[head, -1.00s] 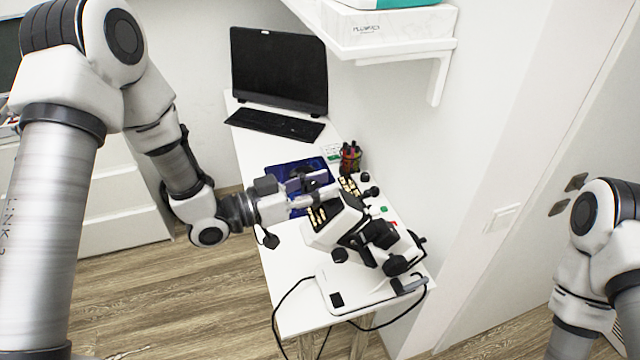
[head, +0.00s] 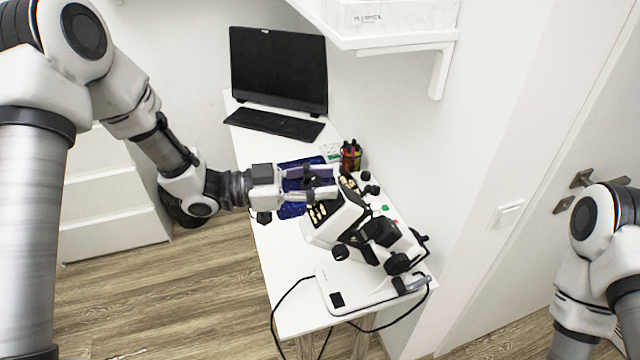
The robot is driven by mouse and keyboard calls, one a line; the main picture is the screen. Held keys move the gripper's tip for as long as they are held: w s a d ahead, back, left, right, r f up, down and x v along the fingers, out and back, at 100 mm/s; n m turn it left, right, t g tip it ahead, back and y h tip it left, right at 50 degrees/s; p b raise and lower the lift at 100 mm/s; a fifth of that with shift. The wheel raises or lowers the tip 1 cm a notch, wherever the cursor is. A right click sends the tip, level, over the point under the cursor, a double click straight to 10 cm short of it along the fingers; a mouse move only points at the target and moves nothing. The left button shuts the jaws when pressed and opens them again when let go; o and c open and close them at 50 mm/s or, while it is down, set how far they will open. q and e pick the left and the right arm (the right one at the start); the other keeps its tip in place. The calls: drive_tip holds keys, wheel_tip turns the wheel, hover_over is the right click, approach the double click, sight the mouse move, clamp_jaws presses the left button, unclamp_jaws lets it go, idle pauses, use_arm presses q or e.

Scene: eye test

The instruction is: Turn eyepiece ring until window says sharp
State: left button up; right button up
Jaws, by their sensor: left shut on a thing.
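A white eye-test instrument (head: 325,231) with black knobs and rows of pale keys stands tilted on the near part of the white table. My left gripper (head: 335,182) comes in from the left at its upper end. Its two fingers are shut on what looks like the eyepiece ring, with only a dark bit showing between them. The fingers hide most of the ring. I cannot make out the window or any word in it. My right arm shows at the right edge, but its gripper is out of frame.
A black monitor (head: 279,68) and keyboard (head: 274,123) stand at the table's far end. A dark blue mat (head: 290,210) lies under my left gripper. A cup of coloured items (head: 351,157) stands by the wall. A white shelf (head: 400,42) juts out above. A cable hangs off the near edge.

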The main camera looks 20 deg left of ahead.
use_arm(q)
drive_tip(key=shift+f+m+g, duration=0.1)
drive_tip(key=shift+m+g, duration=0.6)
drive_tip(key=shift+m, duration=0.1)
drive_tip(key=shift+s, duration=0.1)
drive_tip(key=o, duration=1.1)
drive_tip(key=shift+d, duration=0.1)
drive_tip(key=shift+c, duration=0.2)
drive_tip(key=v, duration=1.2)
drive_tip(key=shift+f, duration=0.2)
